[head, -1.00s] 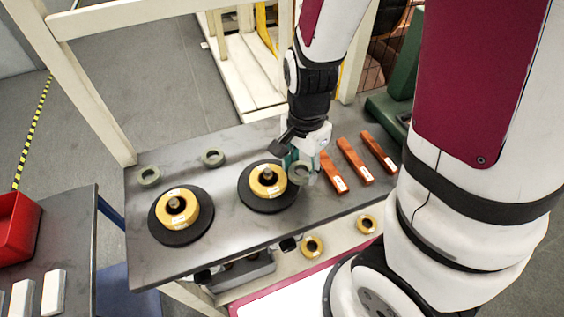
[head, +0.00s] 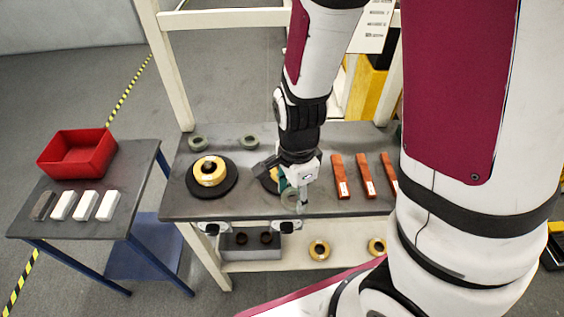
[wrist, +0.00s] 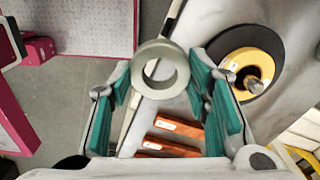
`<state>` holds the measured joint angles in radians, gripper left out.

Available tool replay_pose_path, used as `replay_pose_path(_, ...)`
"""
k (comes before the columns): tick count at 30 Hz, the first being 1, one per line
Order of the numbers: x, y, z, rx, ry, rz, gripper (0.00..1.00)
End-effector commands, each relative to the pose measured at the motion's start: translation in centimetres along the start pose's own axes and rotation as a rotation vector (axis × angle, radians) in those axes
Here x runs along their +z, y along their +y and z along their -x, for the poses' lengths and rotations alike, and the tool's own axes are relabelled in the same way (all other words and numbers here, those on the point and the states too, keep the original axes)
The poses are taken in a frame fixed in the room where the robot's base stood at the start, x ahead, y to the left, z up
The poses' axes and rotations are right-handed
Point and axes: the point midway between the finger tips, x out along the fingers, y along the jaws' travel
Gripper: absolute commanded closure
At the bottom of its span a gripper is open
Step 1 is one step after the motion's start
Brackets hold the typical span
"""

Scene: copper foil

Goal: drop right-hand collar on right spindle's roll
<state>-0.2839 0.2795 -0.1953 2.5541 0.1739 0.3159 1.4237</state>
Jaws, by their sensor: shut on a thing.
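A grey-green collar (head: 289,197) is between my gripper's (head: 292,191) fingers, held above the bench near its front. In the wrist view the collar (wrist: 177,80) sits upright in the picture between the teal finger pads, its hole open. The right spindle's gold roll (head: 272,175) on its black disc is mostly hidden behind my gripper in the head view. In the wrist view this roll (wrist: 235,62) and its spindle tip (wrist: 254,86) lie right of the collar, apart from it. The left spindle's roll (head: 209,171) is in full view.
Two grey-green collars (head: 197,142) (head: 249,142) lie at the bench's (head: 225,207) back. Several copper-coloured bars (head: 340,177) lie right of my gripper. Gold rings (head: 319,250) and a grey box (head: 248,246) are on the lower shelf. A side table holds a red bin (head: 77,153).

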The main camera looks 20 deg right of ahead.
Motion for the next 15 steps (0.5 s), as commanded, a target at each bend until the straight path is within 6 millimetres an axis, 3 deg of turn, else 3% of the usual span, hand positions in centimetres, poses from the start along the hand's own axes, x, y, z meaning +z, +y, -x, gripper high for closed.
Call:
replay_pose_path(10,-1.2,-4.0,-0.7,-0.002,0.001,0.000,0.92)
replay_pose_path(15,-2.3,-7.4,-0.8,0.000,0.002,-0.003,0.92)
